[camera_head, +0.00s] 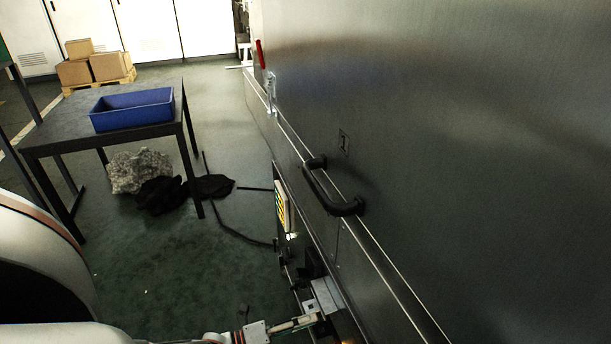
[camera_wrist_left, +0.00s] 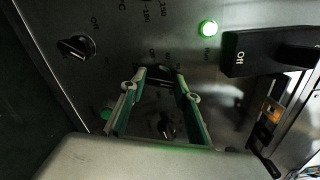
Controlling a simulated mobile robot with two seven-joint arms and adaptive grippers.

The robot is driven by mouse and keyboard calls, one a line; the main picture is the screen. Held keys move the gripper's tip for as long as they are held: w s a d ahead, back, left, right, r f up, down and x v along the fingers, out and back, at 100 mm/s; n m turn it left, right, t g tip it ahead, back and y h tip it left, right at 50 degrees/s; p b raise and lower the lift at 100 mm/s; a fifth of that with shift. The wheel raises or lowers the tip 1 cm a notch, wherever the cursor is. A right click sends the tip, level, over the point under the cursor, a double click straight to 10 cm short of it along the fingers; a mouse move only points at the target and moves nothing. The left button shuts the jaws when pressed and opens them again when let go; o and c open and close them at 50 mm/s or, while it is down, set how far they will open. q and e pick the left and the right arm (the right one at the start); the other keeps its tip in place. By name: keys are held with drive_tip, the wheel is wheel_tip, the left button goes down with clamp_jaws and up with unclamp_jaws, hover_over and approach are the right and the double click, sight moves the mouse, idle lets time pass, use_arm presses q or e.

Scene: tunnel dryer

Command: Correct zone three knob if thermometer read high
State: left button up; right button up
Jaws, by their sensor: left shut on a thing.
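My left gripper (camera_head: 303,321) is low against the dryer's steel side (camera_head: 470,150), at the bottom of the head view. In the left wrist view its two green-edged fingers (camera_wrist_left: 160,76) are shut on a black knob (camera_wrist_left: 159,73) on the control panel (camera_wrist_left: 190,20); the fingers partly hide it. Another black knob (camera_wrist_left: 76,47) marked "Off" is at the upper left, and a third (camera_wrist_left: 166,126) shows below, between the fingers. I cannot read which zone the held knob serves. No thermometer reading is legible. My right gripper is in neither view.
A lit green lamp (camera_wrist_left: 208,28) and a big black switch (camera_wrist_left: 265,52) marked "Off" are to the panel's right. A black door handle (camera_head: 330,190) sticks out from the dryer. A table (camera_head: 60,140) with a blue bin (camera_head: 133,110) stands left; dark cloth (camera_head: 163,195) lies on the floor.

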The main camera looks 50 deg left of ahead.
use_arm(q)
drive_tip(key=shift+a+n+b, duration=0.1)
drive_tip(key=shift+n+b, duration=0.85)
drive_tip(key=shift+n, duration=2.95)
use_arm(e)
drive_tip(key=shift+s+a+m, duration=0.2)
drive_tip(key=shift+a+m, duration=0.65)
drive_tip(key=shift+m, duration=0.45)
use_arm(q)
drive_tip(key=o, duration=1.1)
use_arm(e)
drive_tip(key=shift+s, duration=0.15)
